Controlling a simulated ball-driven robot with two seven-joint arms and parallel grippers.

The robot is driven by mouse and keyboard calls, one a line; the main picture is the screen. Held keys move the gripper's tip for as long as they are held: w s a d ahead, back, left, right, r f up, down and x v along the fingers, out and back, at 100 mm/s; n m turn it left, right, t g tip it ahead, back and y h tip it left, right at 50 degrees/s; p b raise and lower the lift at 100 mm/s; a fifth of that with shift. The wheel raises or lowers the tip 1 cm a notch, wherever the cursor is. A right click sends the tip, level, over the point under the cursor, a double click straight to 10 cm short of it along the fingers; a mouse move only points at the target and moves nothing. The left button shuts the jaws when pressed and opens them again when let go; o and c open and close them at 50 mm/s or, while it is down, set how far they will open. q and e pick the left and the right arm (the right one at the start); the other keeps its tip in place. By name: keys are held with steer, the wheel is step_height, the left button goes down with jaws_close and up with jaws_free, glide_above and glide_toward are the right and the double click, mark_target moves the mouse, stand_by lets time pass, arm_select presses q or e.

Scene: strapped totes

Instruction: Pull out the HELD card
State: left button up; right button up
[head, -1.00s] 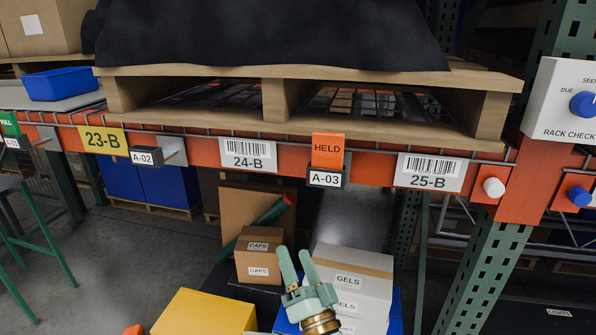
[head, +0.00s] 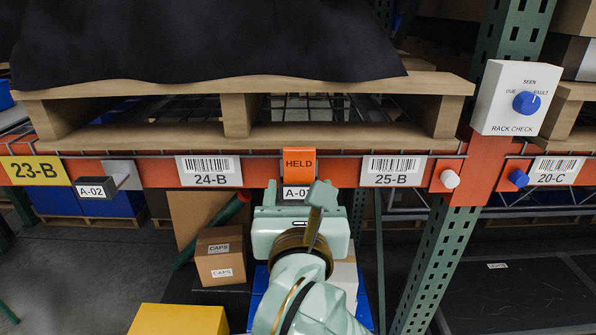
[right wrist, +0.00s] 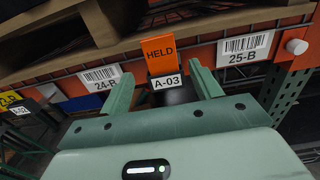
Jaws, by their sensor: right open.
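The orange HELD card (head: 299,163) stands upright in the dark A-03 holder (head: 290,192) on the orange rack beam, between the 24-B and 25-B labels. The card also shows in the right wrist view (right wrist: 159,54), above the A-03 label (right wrist: 167,83). My right gripper (head: 295,194) is open and empty, just in front of and below the card. In the right wrist view its two fingers (right wrist: 162,88) stand apart on either side of the holder, and I see no contact with the card. In the head view the gripper covers part of the A-03 label. My left gripper is not in view.
A wooden pallet (head: 240,118) with a black cover rests above the beam. The RACK CHECK box (head: 513,98) and a white knob (head: 450,179) are at right. Boxes marked CAPS (head: 221,257) and a yellow box (head: 178,319) stand below. The A-02 holder (head: 97,188) is at left.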

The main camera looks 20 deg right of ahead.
mark_target(299, 163)
steer(key=b+x, duration=0.3)
steer(key=x, duration=0.5)
steer(key=shift+w+d+f, duration=0.1)
steer(key=shift+w+f, duration=0.05)
steer(key=shift+w, duration=0.05)
steer(key=shift+w+b, duration=0.3)
steer(key=shift+w, duration=0.5)
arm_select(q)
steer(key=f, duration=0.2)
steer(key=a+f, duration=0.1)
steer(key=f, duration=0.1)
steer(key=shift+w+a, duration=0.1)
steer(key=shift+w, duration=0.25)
arm_select(e)
steer(key=shift+s+d, duration=0.1)
steer(key=shift+d, duration=0.05)
steer(key=shift+c, duration=0.3)
steer(key=c, duration=0.8)
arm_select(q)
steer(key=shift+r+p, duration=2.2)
arm_select(e)
steer(key=shift+r, duration=2.6)
steer(key=shift+c, duration=0.2)
